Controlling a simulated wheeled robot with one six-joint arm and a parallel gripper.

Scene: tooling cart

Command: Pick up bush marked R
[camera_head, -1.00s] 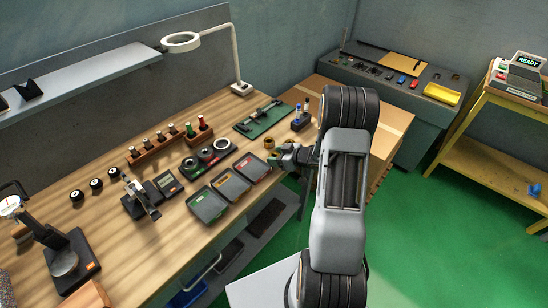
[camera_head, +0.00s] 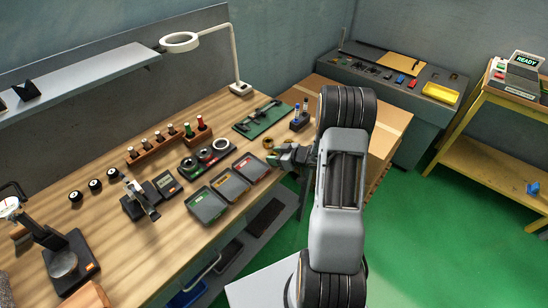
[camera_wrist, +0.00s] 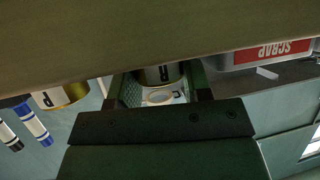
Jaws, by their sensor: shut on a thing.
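My gripper (camera_wrist: 165,92) is shut on a brass bush (camera_wrist: 158,74) with a dark label band, seen between the fingers in the wrist view. That view is upside down; the letter on the band looks like an R. A second brass bush (camera_wrist: 62,96) stands to the left, outside the fingers, with a letter I cannot read surely. In the head view my gripper (camera_head: 276,159) is low at the bench's right edge, by the trays. A brass bush (camera_head: 268,142) stands just behind it. The held bush is mostly hidden there by the gripper.
Green, yellow and red labelled trays (camera_head: 230,186) lie left of the gripper. A holder with blue-topped markers (camera_head: 299,119) and a green mat (camera_head: 262,118) are behind. A red SCRAP label (camera_wrist: 272,52) is close to the gripper in the wrist view.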

